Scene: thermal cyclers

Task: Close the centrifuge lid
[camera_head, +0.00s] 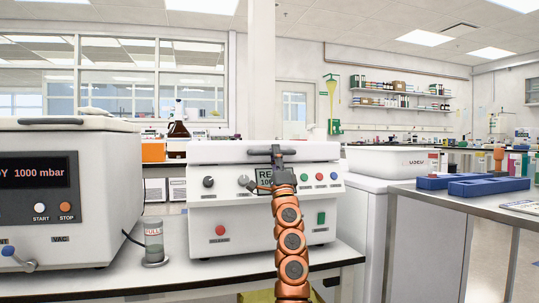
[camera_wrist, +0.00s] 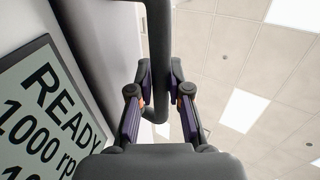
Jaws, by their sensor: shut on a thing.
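The white centrifuge (camera_head: 230,222) stands on the bench in the middle of the head view, with knobs, coloured buttons and a display partly hidden by my arm. Its white lid (camera_head: 220,153) lies low across the top of the body; I cannot tell whether it is fully seated. A dark bar handle (camera_head: 260,151) sits at the lid's front edge. My gripper (camera_head: 277,160) is at this handle, in front of the display. In the wrist view my gripper (camera_wrist: 160,68) is shut on the dark handle bar (camera_wrist: 158,30), beside the "READY 1000 rpm" display (camera_wrist: 45,110).
A vacuum device (camera_head: 70,185) stands close on the left, with a small jar (camera_head: 154,243) between it and the centrifuge. A metal table (camera_head: 450,205) with blue racks (camera_head: 488,186) is on the right. A white cabinet (camera_head: 375,195) stands right of the centrifuge.

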